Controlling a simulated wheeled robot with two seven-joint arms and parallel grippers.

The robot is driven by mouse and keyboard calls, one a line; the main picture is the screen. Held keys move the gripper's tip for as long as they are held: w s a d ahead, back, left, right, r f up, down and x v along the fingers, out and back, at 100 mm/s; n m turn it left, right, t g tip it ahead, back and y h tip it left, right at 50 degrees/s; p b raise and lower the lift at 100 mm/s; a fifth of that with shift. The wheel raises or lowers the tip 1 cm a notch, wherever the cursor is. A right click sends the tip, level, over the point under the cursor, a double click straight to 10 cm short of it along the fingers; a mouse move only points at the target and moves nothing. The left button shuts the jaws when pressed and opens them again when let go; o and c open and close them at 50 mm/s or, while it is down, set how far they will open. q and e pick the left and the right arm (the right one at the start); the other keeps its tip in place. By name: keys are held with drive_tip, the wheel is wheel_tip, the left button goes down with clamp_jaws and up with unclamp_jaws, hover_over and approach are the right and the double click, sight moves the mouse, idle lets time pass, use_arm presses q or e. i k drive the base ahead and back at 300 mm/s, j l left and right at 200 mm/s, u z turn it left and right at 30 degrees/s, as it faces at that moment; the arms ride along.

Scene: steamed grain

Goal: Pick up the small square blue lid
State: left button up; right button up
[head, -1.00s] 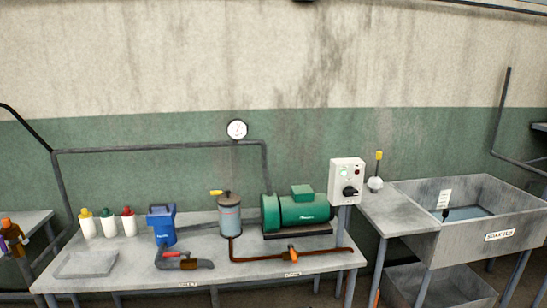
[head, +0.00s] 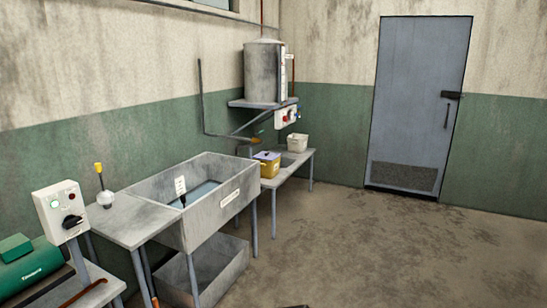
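I cannot make out a separate small square blue lid with certainty. A yellow square tub (head: 269,170) stands on the low grey bench past the sink, and its flat top (head: 267,156) looks purple-blue. It is too small to tell whether that top is the lid. Neither gripper shows clearly in the head view. A small dark shape cuts the bottom edge near the middle, and I cannot tell what it is.
A grey sink (head: 208,205) with water stands at centre left. A white tub (head: 297,143) is on the far bench (head: 291,162), below a metal tank (head: 264,72). A switch box (head: 61,211) and green pump (head: 30,268) are at left. Open floor (head: 370,245) leads to a door (head: 418,100).

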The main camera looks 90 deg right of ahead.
sight(268, 156)
drive_tip(key=z, duration=2.75)
drive_tip(key=i+z, duration=0.15)
drive_tip(key=z, duration=0.2)
drive_tip(key=i, duration=5.1)
